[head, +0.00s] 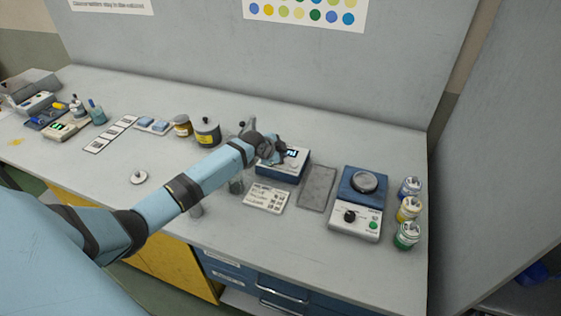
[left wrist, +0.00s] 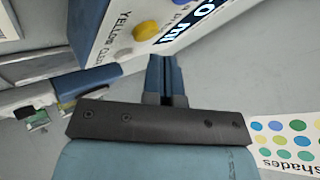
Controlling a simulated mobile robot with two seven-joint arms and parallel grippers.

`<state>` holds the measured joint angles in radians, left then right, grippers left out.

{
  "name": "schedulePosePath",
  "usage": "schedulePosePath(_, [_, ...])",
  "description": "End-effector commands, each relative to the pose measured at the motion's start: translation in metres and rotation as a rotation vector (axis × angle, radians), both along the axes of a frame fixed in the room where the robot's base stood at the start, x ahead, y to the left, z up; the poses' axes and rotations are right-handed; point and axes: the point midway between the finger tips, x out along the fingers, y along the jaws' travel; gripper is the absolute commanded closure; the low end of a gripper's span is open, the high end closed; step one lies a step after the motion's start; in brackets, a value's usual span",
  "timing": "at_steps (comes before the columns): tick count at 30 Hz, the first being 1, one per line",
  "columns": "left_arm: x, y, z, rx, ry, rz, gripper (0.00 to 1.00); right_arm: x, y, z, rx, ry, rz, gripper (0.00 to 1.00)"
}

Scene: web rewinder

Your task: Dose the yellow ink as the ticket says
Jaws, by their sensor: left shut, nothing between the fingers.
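The blue-and-white ink dispenser (head: 283,168) stands mid-bench, partly behind my left arm. In the left wrist view its panel (left wrist: 110,32) has a round yellow button (left wrist: 147,29), lettering that reads "YELLOW" and a lit display (left wrist: 193,22) showing "0 ml". My left gripper (left wrist: 162,62) is shut and empty, its fingertips just below the panel in that picture; I cannot tell whether they touch it. In the head view the left gripper (head: 279,150) is at the dispenser. My right gripper is not in view.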

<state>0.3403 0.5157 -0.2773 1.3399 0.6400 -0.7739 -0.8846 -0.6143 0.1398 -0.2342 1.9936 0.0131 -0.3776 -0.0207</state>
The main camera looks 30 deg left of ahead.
Motion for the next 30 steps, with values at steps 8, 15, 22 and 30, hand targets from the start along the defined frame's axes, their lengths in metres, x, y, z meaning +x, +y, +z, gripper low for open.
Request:
schedulePosePath(8, [0.0000, 0.0002, -0.0066, -0.001, 0.000, 0.001, 1.00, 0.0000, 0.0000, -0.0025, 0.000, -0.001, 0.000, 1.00])
schedulePosePath(15, [0.0000, 0.0002, -0.0066, 0.000, 0.000, 0.000, 1.00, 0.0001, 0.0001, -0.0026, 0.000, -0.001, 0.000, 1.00])
schedulePosePath(22, [-0.0001, 0.0002, -0.0090, 0.001, 0.001, 0.001, 1.00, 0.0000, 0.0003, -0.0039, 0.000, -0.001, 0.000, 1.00])
schedulePosePath(30, [0.0000, 0.0001, -0.0123, 0.001, 0.001, 0.001, 1.00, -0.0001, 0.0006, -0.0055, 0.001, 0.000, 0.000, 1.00])
